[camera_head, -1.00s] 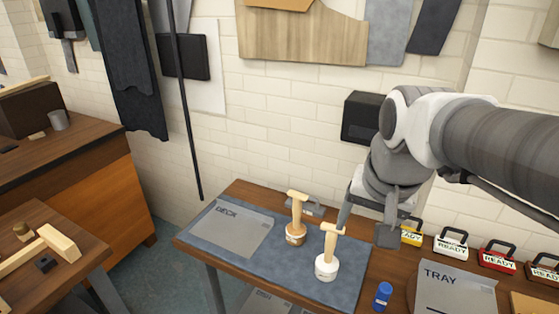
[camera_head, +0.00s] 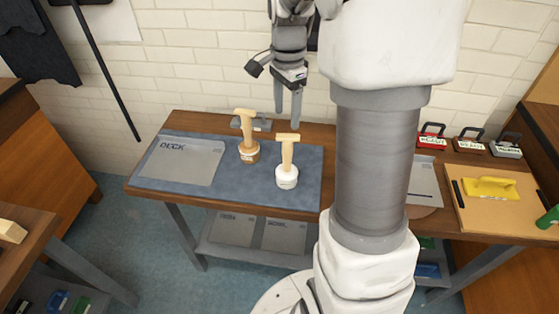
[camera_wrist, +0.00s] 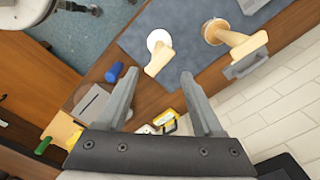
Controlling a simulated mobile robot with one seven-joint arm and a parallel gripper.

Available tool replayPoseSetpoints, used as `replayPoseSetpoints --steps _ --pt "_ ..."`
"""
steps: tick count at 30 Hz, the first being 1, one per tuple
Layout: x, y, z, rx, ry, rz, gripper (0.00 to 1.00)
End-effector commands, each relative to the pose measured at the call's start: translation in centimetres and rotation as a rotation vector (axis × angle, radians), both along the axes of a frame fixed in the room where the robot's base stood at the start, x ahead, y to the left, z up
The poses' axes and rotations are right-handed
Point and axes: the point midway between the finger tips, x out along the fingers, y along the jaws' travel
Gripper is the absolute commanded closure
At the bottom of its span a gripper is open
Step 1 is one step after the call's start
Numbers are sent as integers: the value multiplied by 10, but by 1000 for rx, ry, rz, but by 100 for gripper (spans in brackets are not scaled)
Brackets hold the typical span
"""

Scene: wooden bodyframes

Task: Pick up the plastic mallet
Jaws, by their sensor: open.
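The plastic mallet, taken to be the white-headed one (camera_head: 287,176), stands head-down on the blue-grey mat (camera_head: 210,190) with its pale handle upright. It also shows in the wrist view (camera_wrist: 159,42); its handle end appears near the gap between my fingers. My gripper (camera_head: 288,120) is open and empty, with its fingers pointing down above and behind the mallet in the head view. It also shows in the wrist view (camera_wrist: 159,76). A second mallet with a brown head (camera_head: 249,153) stands to the left of the white one, also handle-up.
A grey DECK plate (camera_head: 183,161) lies on the mat's left. A grey metal tool (camera_head: 251,125) lies behind the brown-headed mallet. A blue bottle (camera_wrist: 114,72) stands near the white mallet. A yellow float (camera_head: 490,187) lies on a board at right. The wall is close behind.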

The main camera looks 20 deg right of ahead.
Motion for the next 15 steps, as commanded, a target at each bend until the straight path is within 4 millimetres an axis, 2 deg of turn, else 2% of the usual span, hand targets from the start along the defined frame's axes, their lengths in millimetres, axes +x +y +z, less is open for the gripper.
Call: replayPoseSetpoints --steps 1,9,15 --pt "-1 0 -15 2 6 0 32" --pt "-1 0 -70 2 3 2 32" --pt "-1 0 -88 0 0 3 32"
